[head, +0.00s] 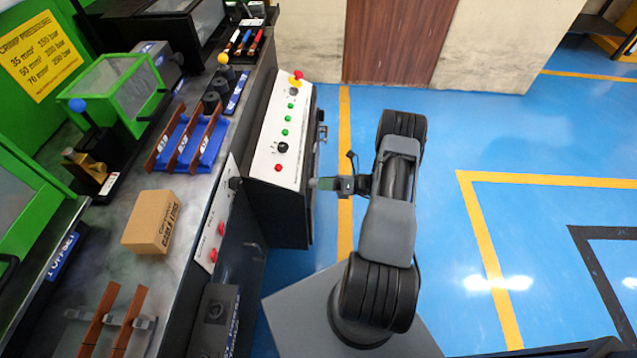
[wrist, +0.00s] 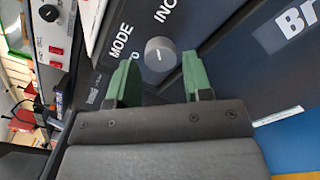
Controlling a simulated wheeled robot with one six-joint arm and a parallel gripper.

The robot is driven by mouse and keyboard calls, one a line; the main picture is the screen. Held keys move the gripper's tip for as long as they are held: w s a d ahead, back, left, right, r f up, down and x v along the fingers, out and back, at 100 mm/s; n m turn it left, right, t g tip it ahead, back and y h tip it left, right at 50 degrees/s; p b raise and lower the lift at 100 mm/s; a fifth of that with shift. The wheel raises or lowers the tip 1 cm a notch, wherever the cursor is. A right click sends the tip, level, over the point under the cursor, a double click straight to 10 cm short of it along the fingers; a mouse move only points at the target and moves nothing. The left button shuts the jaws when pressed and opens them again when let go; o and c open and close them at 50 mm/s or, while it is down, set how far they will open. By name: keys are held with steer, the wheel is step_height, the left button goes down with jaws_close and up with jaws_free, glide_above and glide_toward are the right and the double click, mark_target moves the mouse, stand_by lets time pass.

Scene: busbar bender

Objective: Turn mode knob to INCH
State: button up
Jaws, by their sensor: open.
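The mode knob (wrist: 160,53) is a round grey knob with a short white mark, on a dark panel face in the wrist view. The word MODE (wrist: 121,41) is printed to its left, and a label starting INC (wrist: 167,11), cut off by the picture edge, is above it. The mark looks near upright in the picture; I cannot tell exactly which label it points at. My gripper (wrist: 159,62) is open, its green fingers on either side of the knob in the picture; contact is not visible. In the head view my gripper (head: 326,184) is beside the console's right side, where the knob is not discernible.
The white sloped console panel (head: 268,158) carries green and red buttons, a black knob (head: 283,147) and a red-and-yellow stop button (head: 297,75). The workbench (head: 120,205) at left holds a cardboard box (head: 152,222) and blue racks. Blue floor at right is clear.

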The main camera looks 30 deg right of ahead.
steer(key=v, duration=1.1)
steer(key=shift+s+d, duration=0.15)
steer(key=shift+d, duration=0.05)
steer(key=s+a+f+n+g+h, duration=0.2)
steer(key=s+a+n+g, duration=0.15)
steer(key=n, duration=0.25)
steer(key=s+a+r+n+h+p, duration=0.2)
steer(key=a+r+n+h+p, duration=0.2)
steer(key=r+n, duration=0.5)
steer(key=s+a+r+n+g+h+p, duration=0.1)
steer(key=a+r+n+h+p, duration=0.4)
steer(key=r, duration=1.9)
steer(key=s+a+r+n+h+p, duration=0.3)
steer(key=a+r+n+p, duration=0.5)
steer(key=r, duration=0.9)
steer(key=n+h+p, duration=0.1)
steer(key=n+p, duration=0.2)
steer(key=n, duration=0.2)
steer(key=shift+a+g+h, duration=0.35)
steer(key=shift+a+h, duration=0.05)
